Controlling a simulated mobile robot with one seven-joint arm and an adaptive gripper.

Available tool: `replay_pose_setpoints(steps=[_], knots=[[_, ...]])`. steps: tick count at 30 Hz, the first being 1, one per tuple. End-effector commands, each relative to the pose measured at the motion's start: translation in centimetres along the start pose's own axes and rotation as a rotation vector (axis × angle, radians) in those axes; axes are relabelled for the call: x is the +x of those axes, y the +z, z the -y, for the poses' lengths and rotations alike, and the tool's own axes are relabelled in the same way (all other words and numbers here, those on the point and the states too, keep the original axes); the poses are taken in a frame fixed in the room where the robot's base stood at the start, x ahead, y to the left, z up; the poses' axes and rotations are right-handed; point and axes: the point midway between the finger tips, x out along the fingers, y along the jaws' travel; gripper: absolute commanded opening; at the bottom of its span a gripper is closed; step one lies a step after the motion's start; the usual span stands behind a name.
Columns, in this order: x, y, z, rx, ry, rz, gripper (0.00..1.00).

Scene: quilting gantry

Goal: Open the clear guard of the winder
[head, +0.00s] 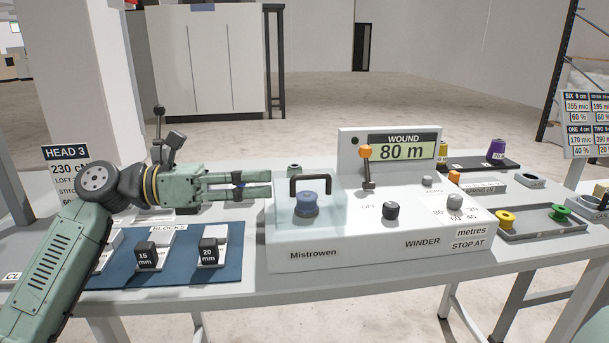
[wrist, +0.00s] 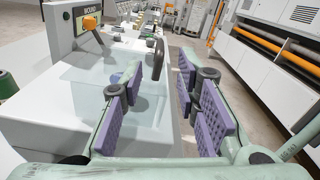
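The winder (head: 360,250) is a white console. The handle (wrist: 157,58) shows edge-on ahead, between the fingertips in the picture. I see no grip on it. The guard also shows in the wrist view (wrist: 85,98), partly behind the left finger.
An orange-topped lever (head: 366,152) and black knob (head: 391,210) stand right of the guard. A display (head: 402,148) reads 80 m. A blue mat (head: 180,275) with blocks lies below my arm. A spool tray (head: 540,229) is at right. The space above the guard looks free.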

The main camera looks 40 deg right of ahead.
Motion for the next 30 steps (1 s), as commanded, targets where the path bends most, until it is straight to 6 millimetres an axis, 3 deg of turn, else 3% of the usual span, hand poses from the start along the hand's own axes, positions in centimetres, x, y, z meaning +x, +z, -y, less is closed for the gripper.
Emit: replay_pose_setpoints(steps=[6,13,25,30], knots=[[4.4,0.3,0.1,0.0,-0.003,-0.001,0.29],[7.5,0.2,0.1,-0.001,0.0,0.002,0.29],[8.4,0.1,0.0,-0.001,0.001,0.004,0.29],[8.3,0.1,0.0,-0.001,0.001,0.004,0.18]])
